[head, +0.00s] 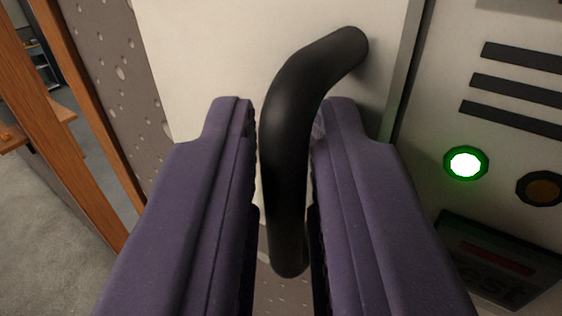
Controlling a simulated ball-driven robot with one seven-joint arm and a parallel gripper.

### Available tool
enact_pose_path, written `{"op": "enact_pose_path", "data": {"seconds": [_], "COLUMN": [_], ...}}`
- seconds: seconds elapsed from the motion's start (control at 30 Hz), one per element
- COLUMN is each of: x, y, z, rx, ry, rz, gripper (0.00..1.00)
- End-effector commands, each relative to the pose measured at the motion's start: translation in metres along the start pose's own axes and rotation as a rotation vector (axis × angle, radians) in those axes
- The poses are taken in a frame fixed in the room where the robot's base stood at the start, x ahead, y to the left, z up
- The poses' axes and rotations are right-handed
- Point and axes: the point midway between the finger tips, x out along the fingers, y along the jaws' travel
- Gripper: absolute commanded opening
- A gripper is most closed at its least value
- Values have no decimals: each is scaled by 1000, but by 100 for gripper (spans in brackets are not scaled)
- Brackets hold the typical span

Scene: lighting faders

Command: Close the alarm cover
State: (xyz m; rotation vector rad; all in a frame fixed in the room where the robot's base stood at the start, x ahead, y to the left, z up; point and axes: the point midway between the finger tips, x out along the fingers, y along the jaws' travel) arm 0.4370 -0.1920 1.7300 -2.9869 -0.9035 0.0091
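The alarm cover (195,65) is a pale, flat panel that fills the upper middle of the head view. A thick black curved handle (285,150) stands out from it, with its upper end joined to the cover at the upper right. My gripper (283,140) has its two purple fingers on either side of the handle. The fingers sit close against the bar and appear shut on it. The fingers hide much of the lower part of the cover.
At right is a pale panel with dark slots (518,88), a lit green lamp (466,162), an unlit amber lamp (542,188) and a dark display (497,262). At left are a perforated grey panel (112,75), an orange wooden post (62,105) and open grey floor (40,215).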

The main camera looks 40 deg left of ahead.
Motion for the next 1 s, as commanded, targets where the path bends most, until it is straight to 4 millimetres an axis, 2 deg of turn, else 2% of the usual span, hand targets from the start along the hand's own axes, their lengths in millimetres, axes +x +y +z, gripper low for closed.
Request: {"op": "enact_pose_path", "data": {"seconds": [0.03,0.47,0.57,0.8,1.0], "x": [0,-2,-13,-59,-80], "y": [1,1,1,-1,-2], "z": [-5,-2,-1,0,-2], "rx": [-8,-6,-7,-7,-8], "ry": [9,5,4,5,7], "rz": [3,4,7,7,4], "gripper": [28,28,28,28,28]}}
